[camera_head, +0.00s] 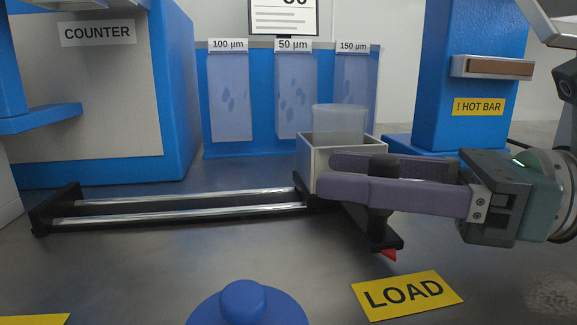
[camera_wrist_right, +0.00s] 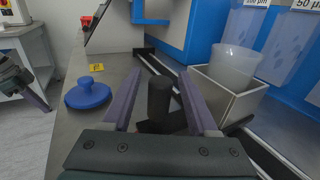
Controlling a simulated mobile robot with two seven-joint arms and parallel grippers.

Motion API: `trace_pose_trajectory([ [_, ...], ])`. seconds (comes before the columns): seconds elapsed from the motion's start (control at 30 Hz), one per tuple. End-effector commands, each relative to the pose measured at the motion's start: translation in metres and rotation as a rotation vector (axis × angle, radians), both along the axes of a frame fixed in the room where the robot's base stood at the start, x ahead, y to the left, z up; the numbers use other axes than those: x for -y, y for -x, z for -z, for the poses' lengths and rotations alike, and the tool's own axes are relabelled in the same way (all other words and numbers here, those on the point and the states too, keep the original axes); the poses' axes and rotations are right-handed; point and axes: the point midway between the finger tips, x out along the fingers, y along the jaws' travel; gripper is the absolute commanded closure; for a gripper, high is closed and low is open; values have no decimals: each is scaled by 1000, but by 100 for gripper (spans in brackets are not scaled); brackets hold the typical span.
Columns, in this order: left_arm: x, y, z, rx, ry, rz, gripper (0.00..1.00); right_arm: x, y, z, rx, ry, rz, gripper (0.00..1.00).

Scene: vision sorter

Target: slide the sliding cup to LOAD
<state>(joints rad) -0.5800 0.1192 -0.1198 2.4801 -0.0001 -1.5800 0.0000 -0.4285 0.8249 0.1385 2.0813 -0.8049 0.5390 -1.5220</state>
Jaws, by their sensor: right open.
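The sliding cup is a translucent cup (camera_head: 340,120) in a pale square holder (camera_head: 313,160) at the right part of two metal rails (camera_head: 180,205). It also shows in the wrist view (camera_wrist_right: 235,68). A black upright knob (camera_head: 379,222) stands on the carriage's dark arm, whose red pointer (camera_head: 389,254) is just behind the yellow LOAD label (camera_head: 408,295). My right gripper (camera_head: 328,175) is open, its purple fingers on either side of the knob; the wrist view shows gaps beside the knob (camera_wrist_right: 160,98). My left gripper (camera_wrist_right: 38,98) is at the wrist view's left edge, its opening unclear.
A blue round lid-like object (camera_head: 246,303) lies on the metal table in front of the rails. Another yellow label (camera_head: 35,319) is cut off at lower left. The blue hot bar post (camera_head: 478,75) stands behind my right arm. Blue-framed panels (camera_head: 230,98) stand behind the rails.

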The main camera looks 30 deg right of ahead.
Motion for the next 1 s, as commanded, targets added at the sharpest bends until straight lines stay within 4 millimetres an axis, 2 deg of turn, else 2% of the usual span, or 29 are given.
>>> trace_pose_trajectory([
  [0.3,0,0,-9,0,0,1,100,43,40,0,-6,-1,5,41],
  [0.47,0,0,-12,0,0,1,100,58,54,0,-3,0,3,41],
  [1.0,0,0,-12,0,-1,1,100,62,58,0,-1,1,-1,41],
])
